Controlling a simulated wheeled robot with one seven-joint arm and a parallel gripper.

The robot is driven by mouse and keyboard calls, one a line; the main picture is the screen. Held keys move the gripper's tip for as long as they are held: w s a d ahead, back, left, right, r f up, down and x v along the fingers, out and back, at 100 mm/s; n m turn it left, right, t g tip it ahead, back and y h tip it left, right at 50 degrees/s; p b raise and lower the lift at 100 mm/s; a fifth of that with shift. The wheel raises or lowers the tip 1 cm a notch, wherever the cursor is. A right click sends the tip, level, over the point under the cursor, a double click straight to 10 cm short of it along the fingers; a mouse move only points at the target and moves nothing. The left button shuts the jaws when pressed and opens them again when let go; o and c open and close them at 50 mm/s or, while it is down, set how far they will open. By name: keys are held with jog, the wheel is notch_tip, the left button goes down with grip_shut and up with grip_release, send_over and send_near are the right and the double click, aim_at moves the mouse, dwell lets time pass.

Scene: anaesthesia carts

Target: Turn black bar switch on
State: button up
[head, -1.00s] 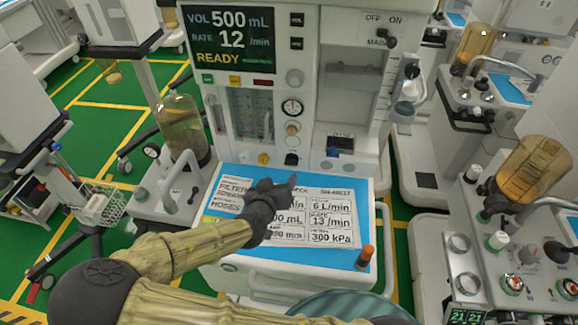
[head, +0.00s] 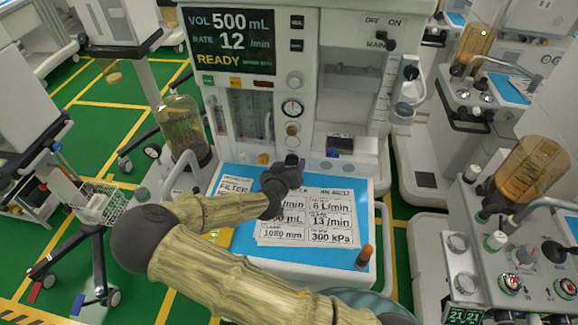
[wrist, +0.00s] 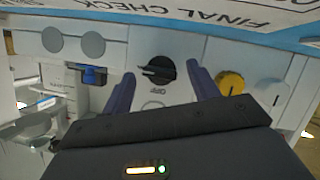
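In the wrist view a round black knob with a raised bar across it (wrist: 155,70) sits on the white panel, with OFF lettering beside it, upside down. My gripper (wrist: 162,84) is open and empty, one dark finger on each side of the knob. I cannot tell whether the fingers touch it. In the head view my gripper (head: 290,165) is at the machine's lower front panel, above the work surface, and hides this knob. Another black switch (head: 387,44), marked OFF, ON and MAIN, is at the machine's upper right.
A yellow knob (wrist: 230,83) is close beside one finger, and a blue part (wrist: 93,76) lies beyond the other. Printed sheets (head: 305,222) lie on the blue work surface (head: 338,252) below my arm. An orange-topped post (head: 365,255) stands at its front right corner.

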jog(key=c, duration=0.9)
jog(key=shift+d+f+m+y+b, duration=0.1)
jog(key=shift+d+m+y+b, duration=0.1)
jog(key=shift+m+y+b, duration=0.9)
jog(key=shift+m+b, duration=0.4)
jog(key=shift+b, duration=0.1)
jog(key=shift+c, duration=0.3)
jog(key=shift+r, duration=0.2)
jog(key=o, duration=1)
